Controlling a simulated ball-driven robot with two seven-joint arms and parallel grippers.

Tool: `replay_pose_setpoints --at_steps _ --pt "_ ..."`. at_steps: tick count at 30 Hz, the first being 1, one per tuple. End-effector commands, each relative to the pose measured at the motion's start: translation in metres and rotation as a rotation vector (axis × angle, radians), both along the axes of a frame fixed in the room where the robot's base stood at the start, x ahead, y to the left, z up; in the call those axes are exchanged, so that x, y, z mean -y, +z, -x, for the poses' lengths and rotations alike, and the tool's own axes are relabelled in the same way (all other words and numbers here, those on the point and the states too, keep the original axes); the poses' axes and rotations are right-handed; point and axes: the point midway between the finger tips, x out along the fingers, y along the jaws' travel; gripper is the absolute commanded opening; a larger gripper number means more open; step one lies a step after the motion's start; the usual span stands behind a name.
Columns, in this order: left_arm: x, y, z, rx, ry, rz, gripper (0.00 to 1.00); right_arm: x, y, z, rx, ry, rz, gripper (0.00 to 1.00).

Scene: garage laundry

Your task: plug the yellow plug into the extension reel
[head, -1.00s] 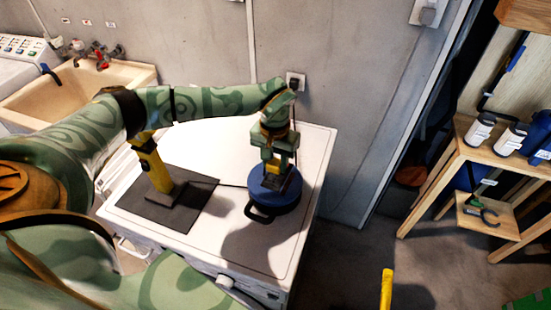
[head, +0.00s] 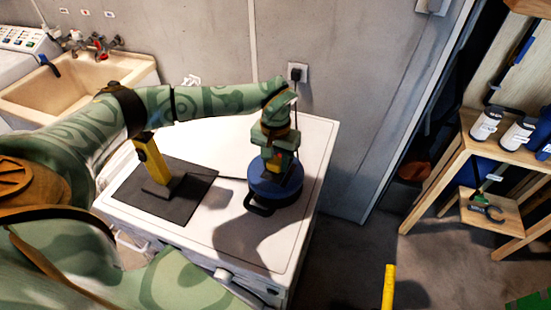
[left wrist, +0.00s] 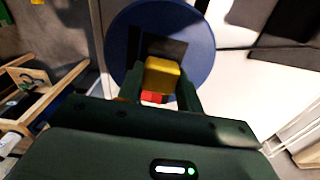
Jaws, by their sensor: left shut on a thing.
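The extension reel (head: 289,191) is a round blue drum lying on the white appliance top, with a black handle at its front left. In the left wrist view the reel (left wrist: 206,52) shows as a blue disc with a dark square area in its middle. My left gripper (head: 274,172) points down over the reel. It is shut on the yellow plug (left wrist: 161,75), which sits between the fingers in front of the dark square. A small red part shows by the plug. I cannot tell whether the plug touches the reel. My right gripper is not in view.
A yellow upright tool (head: 152,162) stands on a dark mat (head: 192,187) left of the reel. A wall socket (head: 298,71) with a black plug is behind. A sink (head: 90,85) is at back left, and a wooden shelf (head: 460,150) at right.

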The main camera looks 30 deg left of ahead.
Motion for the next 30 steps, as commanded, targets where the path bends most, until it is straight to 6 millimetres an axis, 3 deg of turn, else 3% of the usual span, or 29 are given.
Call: replay_pose_setpoints --at_steps 30 --pt "0.0004 0.0004 0.0005 0.000 0.000 0.000 0.16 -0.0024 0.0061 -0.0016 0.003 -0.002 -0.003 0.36"
